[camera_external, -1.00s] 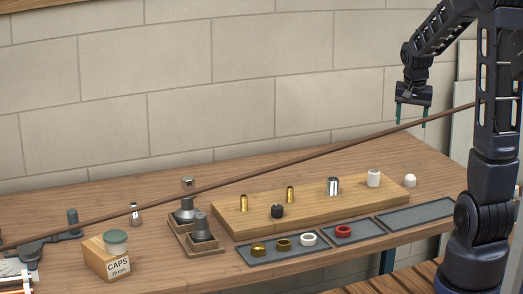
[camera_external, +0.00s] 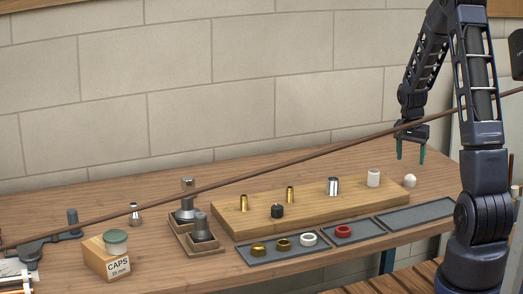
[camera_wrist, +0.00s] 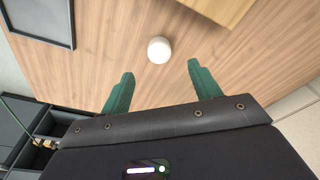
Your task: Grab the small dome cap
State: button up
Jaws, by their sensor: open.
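A small white dome cap (camera_external: 410,180) sits on the wooden bench just right of the raised wooden board. In the wrist view the dome cap (camera_wrist: 159,50) lies on bare wood, ahead of the fingertips and roughly between their lines. My gripper (camera_external: 411,156) is above the dome cap, pointing down, with clear space between them. Its two green fingers are apart and empty in the wrist view (camera_wrist: 160,68).
The raised board (camera_external: 300,213) carries brass, black, chrome and white fittings. Shallow grey trays (camera_external: 418,214) line the front edge, some with rings. A long brown pipe (camera_external: 300,160) crosses the view diagonally. Bare wood surrounds the dome cap.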

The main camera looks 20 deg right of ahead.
aim_at(400, 173)
jog(key=shift+w+d+f, duration=0.15)
jog(key=shift+d+f, duration=0.05)
jog(key=shift+f, duration=0.95)
jog(key=shift+w+d+f, duration=0.1)
jog(key=shift+d+f, duration=0.1)
jog(key=shift+f, duration=1)
jog(key=shift+w+d+f, duration=0.15)
jog(key=shift+d+f, duration=0.05)
jog(key=shift+f, duration=0.95)
jog(key=c, duration=1)
jog(key=shift+c, duration=0.2)
jog(key=shift+r, duration=0.15)
